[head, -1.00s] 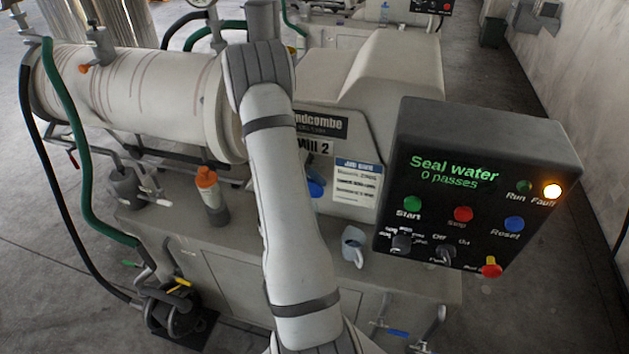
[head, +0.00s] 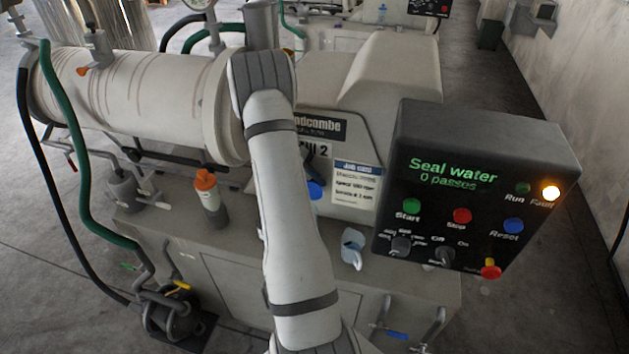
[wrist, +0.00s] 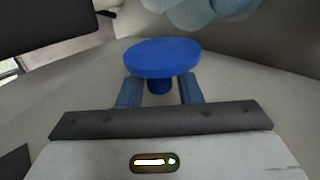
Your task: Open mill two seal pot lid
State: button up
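In the wrist view a round blue lid (wrist: 162,56) with a short stem is just ahead of my gripper (wrist: 160,92). The two fingers stand on either side of the stem, with a narrow gap showing at each side, so the gripper looks open around it. The lid appears seated; what is under it is hidden. In the head view a bit of blue (head: 316,190) shows beside my forearm, below the Mill 2 sign (head: 318,150); it may be the same lid. My forearm hides most of the gripper there.
A control box (head: 470,190) reads "Seal water, 0 passes", with an amber Fault lamp lit. An orange-capped bottle (head: 210,192) stands left. Pale blue rounded shapes (wrist: 205,10) lie beyond the lid.

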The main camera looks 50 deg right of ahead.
jog(key=shift+o, duration=1)
jog(key=b+v, duration=0.2)
jog(key=v, duration=0.5)
jog(key=shift+w+r, duration=0.25)
jog(key=shift+a, duration=0.1)
